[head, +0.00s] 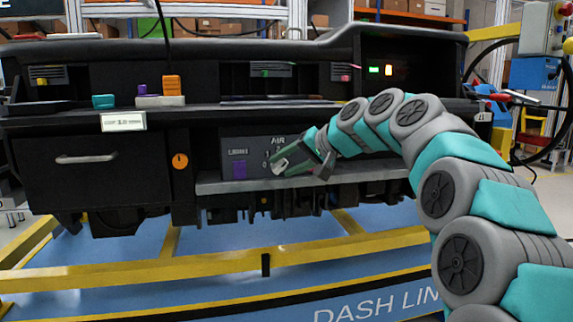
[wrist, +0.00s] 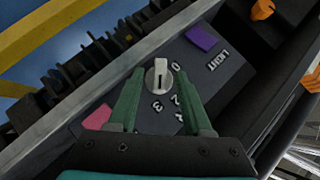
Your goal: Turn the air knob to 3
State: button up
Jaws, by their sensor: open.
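The air knob (wrist: 159,75) is a round silver dial with a raised pale bar, on a dark panel in the wrist view. The digits 0, 2 and 3 are readable around it; which digit the bar marks is hard to tell. My gripper (wrist: 160,76) is open, with one green finger on each side of the knob. Whether either finger touches it I cannot tell. In the head view my gripper (head: 282,166) is at the panel below the AIR label (head: 278,141) and hides the knob.
A purple switch (wrist: 201,39) marked LIGHT sits beside the knob, and a pink piece (wrist: 98,118) lies on the other side. An orange knob (head: 180,161) is left of the panel. A grey ledge (head: 230,186) runs just below it. A drawer (head: 85,170) is further left.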

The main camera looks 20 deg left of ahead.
jog(key=shift+d+r, duration=0.1)
jog(key=v, duration=0.7)
jog(key=shift+d, duration=0.25)
jog(key=shift+s+r, duration=0.1)
jog(key=shift+s, duration=0.05)
jog(key=s+d+f+g+h+p, duration=0.1)
jog(key=s+d+f+g+h, duration=0.1)
jog(key=s+d+f, duration=0.8)
jog(key=s+d+f+m+g+h+p, duration=0.1)
jog(key=s+d+f+h, duration=0.4)
jog(key=s+d+f, duration=0.5)
jog(key=s+d+f+m+g+h+p, duration=0.1)
jog(key=s+d+f+g+h+p, duration=0.2)
jog(key=s+d+f, duration=0.8)
jog(key=s+h, duration=0.1)
jog(key=s, duration=0.9)
jog(key=shift+s+d+g, duration=0.25)
jog(key=shift+s+g, duration=0.05)
jog(key=shift+s, duration=0.1)
